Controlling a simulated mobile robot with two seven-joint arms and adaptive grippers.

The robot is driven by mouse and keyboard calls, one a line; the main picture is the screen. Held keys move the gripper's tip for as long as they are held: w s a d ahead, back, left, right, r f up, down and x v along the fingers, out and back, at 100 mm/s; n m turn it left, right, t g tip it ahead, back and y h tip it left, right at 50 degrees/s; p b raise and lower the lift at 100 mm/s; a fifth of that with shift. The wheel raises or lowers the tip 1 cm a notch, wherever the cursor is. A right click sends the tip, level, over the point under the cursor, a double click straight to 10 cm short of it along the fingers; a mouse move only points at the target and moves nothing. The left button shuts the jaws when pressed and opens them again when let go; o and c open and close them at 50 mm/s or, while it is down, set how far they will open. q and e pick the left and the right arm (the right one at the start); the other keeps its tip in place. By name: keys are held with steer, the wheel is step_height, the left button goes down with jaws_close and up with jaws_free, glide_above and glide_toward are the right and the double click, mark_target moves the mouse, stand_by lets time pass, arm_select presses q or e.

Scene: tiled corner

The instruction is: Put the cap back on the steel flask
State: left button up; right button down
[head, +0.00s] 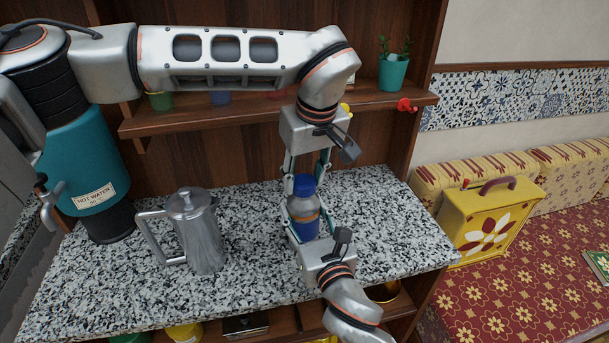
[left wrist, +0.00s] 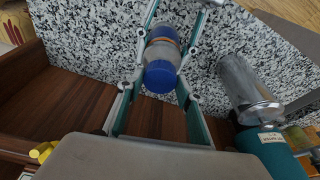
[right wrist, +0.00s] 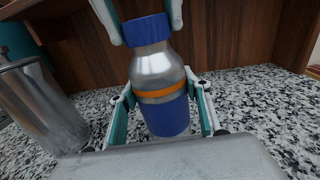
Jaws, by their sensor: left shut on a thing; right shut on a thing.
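The steel flask (head: 304,207) has a bare metal shoulder, an orange band and a blue lower part. It is at the middle of the granite counter, and its body also shows in the right wrist view (right wrist: 158,75). The blue cap (head: 304,184) sits at the top of its neck, in line with it; whether it is threaded on I cannot tell. My left gripper (head: 305,178) comes down from above and is shut on the cap (left wrist: 160,77). My right gripper (right wrist: 160,112) is shut around the flask's body from the front. The flask's base is partly hidden.
A steel pot (head: 199,235) with a handle stands left of the flask. A teal hot water urn (head: 85,165) is at the far left. A wooden shelf (head: 240,119) with a potted plant (head: 393,70) runs behind. The granite counter (head: 400,235) is clear on the right.

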arm_select(q)
steer(key=m, duration=0.2)
steer(key=m+h, duration=0.1)
steer(key=m, duration=0.3)
steer(key=shift+a+m+h, duration=0.25)
steer(key=shift+m+h, duration=0.05)
steer(key=shift+h, duration=0.1)
steer(key=m+h, duration=0.1)
steer(key=m, duration=0.4)
steer(key=o, duration=0.9)
steer(key=shift+r, duration=2.25)
steer(key=shift+c, duration=0.3)
